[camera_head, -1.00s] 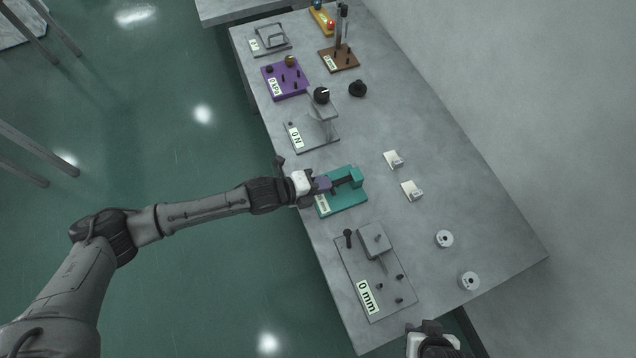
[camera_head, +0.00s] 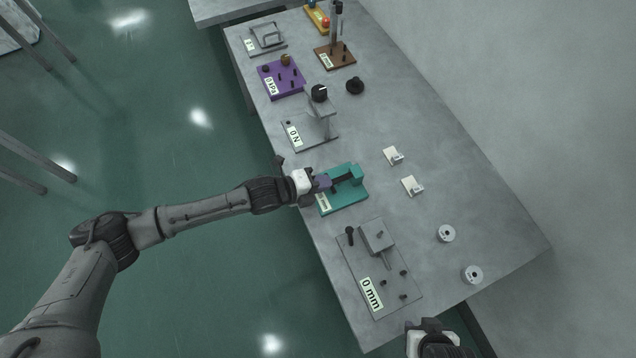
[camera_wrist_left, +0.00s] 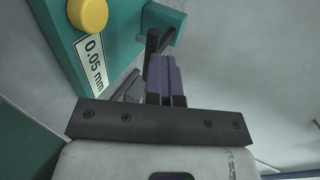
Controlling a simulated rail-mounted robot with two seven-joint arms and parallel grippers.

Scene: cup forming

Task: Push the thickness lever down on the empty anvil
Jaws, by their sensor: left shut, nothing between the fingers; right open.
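The teal thickness gauge (camera_head: 347,202) stands near the table's left edge in the head view. In the left wrist view its teal body (camera_wrist_left: 122,22) carries a yellow button (camera_wrist_left: 88,14) and a display (camera_wrist_left: 92,62) reading 0.05 mm. Its dark lever (camera_wrist_left: 152,44) shows just beyond my fingertips. My left gripper (camera_head: 324,183) is shut and empty, with its purple fingers (camera_wrist_left: 166,78) at the lever; I cannot tell whether they touch it. The anvil is mostly hidden by the gripper. My right gripper (camera_head: 428,326) is at the bottom edge, its fingers hard to make out.
A grey device (camera_head: 352,272) reading 0 mm stands nearer me. A grey force stand (camera_head: 298,138) and a purple pressure device (camera_head: 281,80) stand farther back. Two pale small pieces (camera_head: 412,186) and two white rings (camera_head: 447,233) lie to the right. The table's right side is mostly clear.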

